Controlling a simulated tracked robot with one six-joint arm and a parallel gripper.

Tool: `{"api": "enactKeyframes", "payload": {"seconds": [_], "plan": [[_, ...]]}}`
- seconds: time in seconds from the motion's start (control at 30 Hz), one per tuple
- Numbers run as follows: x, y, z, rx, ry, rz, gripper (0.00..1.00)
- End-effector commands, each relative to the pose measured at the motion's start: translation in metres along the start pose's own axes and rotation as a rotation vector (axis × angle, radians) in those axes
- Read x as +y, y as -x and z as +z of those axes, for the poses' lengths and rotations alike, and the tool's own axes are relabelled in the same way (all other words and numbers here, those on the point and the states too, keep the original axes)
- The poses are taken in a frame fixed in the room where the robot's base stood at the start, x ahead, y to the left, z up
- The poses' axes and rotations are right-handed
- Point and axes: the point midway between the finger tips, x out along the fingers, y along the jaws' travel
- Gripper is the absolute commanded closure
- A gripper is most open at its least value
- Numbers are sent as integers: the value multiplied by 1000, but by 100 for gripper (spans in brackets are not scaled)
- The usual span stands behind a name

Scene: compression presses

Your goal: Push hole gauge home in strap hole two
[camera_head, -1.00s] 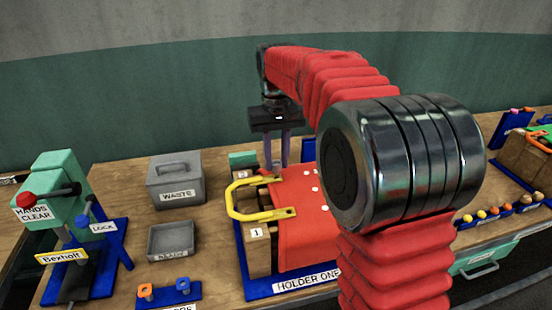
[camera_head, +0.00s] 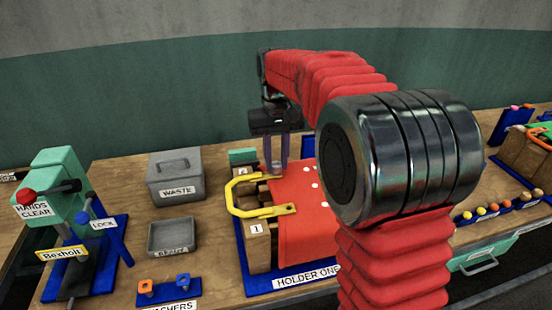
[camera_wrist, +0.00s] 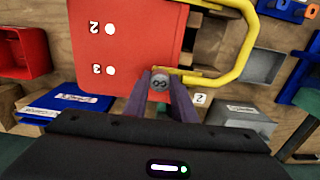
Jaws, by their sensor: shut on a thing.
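The red strap (camera_head: 305,235) lies in the blue HOLDER ONE fixture (camera_head: 252,280) with small white holes in its top. In the wrist view the red face (camera_wrist: 60,45) has hole two (camera_wrist: 109,28) and hole three (camera_wrist: 110,70), with their numbers beside them. My gripper (camera_head: 276,168) has its purple fingers down at the far end of the fixture. In the wrist view my gripper (camera_wrist: 161,90) is shut on a small round grey piece (camera_wrist: 159,80), seemingly the hole gauge. It appears right of hole three, near the strap's edge; its lower end is hidden.
A yellow looped handle (camera_head: 233,195) curves around the left of the strap, with one end close to my fingers. A grey WASTE bin (camera_head: 175,178) and small tray (camera_head: 171,236) stand left. A green press (camera_head: 58,185) is farther left.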

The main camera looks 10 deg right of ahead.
Motion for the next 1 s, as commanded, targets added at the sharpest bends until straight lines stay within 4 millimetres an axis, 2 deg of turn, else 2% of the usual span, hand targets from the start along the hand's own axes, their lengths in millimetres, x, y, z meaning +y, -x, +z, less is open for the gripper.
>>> {"api": "enactKeyframes", "payload": {"seconds": [0.57,0.6,0.9,1.0], "plan": [[-1,-10,0,0,1,0,100],[-1,-10,0,0,1,0,75],[-1,-10,0,0,1,0,54],[-1,-10,0,0,1,0,54]]}}
